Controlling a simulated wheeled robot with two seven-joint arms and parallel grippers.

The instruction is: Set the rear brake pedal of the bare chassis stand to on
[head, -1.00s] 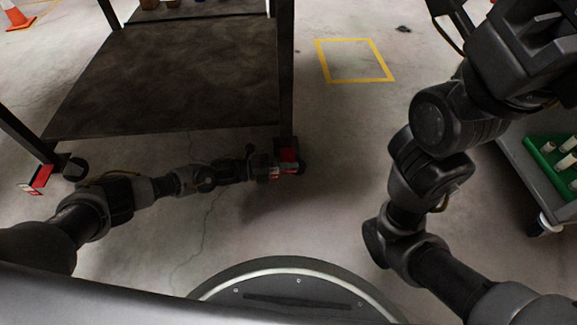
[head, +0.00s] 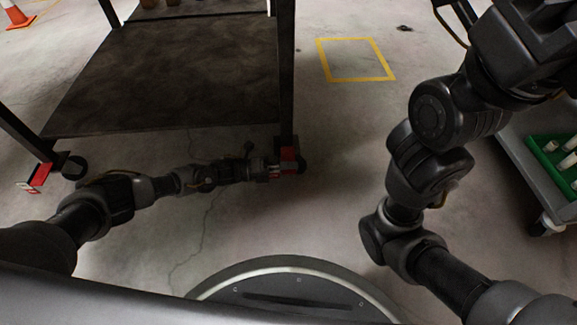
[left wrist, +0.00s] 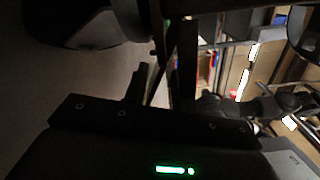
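The dark stand (head: 165,85) has a flat lower deck and black legs, in the head view at upper left. A red pedal (head: 289,154) sits at the foot of its right leg, by a black caster. Another red pedal (head: 40,175) with a pale label is at its left leg. My left gripper (head: 273,171) is low at the right-hand pedal, very close to it; I cannot tell if they touch. The left wrist view is dark, and the finger opening is unclear. My right arm rises at the right; its gripper is not in view.
A grey cart (head: 523,170) with a green tray (head: 553,160) of pale cylinders stands at the right edge. A yellow floor square (head: 355,60) is at the top. An orange cone (head: 15,14) is at top left. The floor between the stand and my right arm is clear.

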